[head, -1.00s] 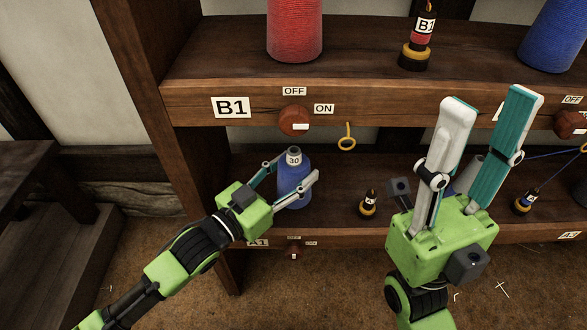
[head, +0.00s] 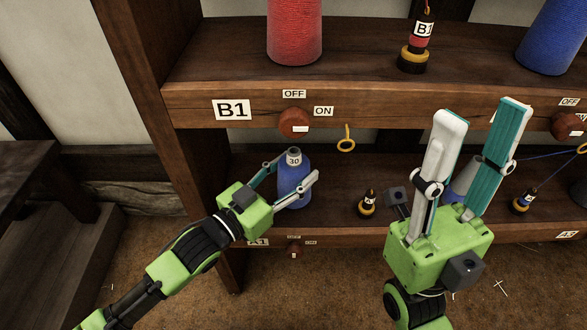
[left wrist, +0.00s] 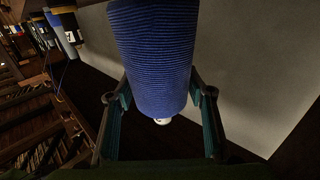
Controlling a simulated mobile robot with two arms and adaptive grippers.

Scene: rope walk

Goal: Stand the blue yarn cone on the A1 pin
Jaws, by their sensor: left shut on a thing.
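The blue yarn cone (head: 293,185) stands upright, with a "30" label near its top, over the lower shelf at the A1 place in the head view. My left gripper (head: 291,174) is shut on the cone, with a finger on either side of it. In the left wrist view the cone (left wrist: 152,55) fills the middle between the fingers (left wrist: 160,105). The A1 pin is hidden, and I cannot tell whether the cone sits on it. The A1 label (head: 259,242) is partly covered. My right gripper (head: 480,130) is open, empty and pointing up in front of the shelves.
A red cone (head: 294,30) and a B1 bobbin (head: 416,42) stand on the upper shelf, with another blue cone (head: 553,36) at right. Below are a B1 knob (head: 294,123), a yellow ring (head: 346,138) and small bobbins (head: 367,202). The upper shelf overhangs the lower one.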

